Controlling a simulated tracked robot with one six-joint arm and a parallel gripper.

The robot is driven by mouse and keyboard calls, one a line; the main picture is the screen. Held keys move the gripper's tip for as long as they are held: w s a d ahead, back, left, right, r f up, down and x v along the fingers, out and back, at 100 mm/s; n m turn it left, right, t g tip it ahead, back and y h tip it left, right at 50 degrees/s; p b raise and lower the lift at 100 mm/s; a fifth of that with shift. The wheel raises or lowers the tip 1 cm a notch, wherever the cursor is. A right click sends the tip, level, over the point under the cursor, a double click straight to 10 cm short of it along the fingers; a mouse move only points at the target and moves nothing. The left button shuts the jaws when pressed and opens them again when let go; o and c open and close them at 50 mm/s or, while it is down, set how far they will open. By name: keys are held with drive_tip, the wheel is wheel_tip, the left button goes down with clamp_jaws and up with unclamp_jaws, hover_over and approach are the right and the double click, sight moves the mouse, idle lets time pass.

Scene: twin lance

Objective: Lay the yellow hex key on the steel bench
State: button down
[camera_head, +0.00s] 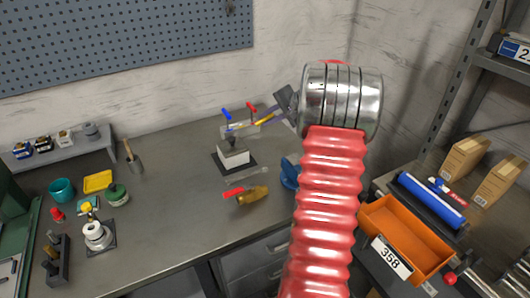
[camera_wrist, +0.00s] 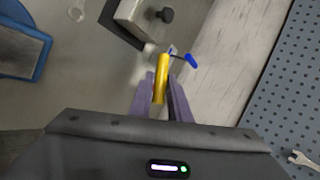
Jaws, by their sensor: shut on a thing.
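The yellow hex key (camera_head: 266,118) is between the jaws of my gripper (camera_head: 284,103), over the far right part of the steel bench (camera_head: 175,210). In the wrist view the yellow hex key (camera_wrist: 162,72) points away from my two purple-grey fingers (camera_wrist: 160,100), which are closed on its near end. In the head view its far end overlaps a pale holder (camera_head: 240,130) that has a blue-handled key (camera_head: 227,114) and a red-handled key (camera_head: 251,108). I cannot tell whether the yellow key touches the holder.
A pale block on a dark base (camera_head: 233,158) stands in front of the holder. A wrench (camera_head: 247,175) and a brass, red-handled valve (camera_head: 250,195) lie nearer. A blue object (camera_head: 289,174) is beside my arm. The middle of the bench is clear.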

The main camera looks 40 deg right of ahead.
drive_tip(key=shift+s+f, duration=0.1)
drive_tip(key=shift+f, duration=4.9)
drive_tip(key=c, duration=1.8)
unclamp_jaws()
drive_tip(key=shift+d, duration=0.1)
drive_tip(key=v, duration=0.8)
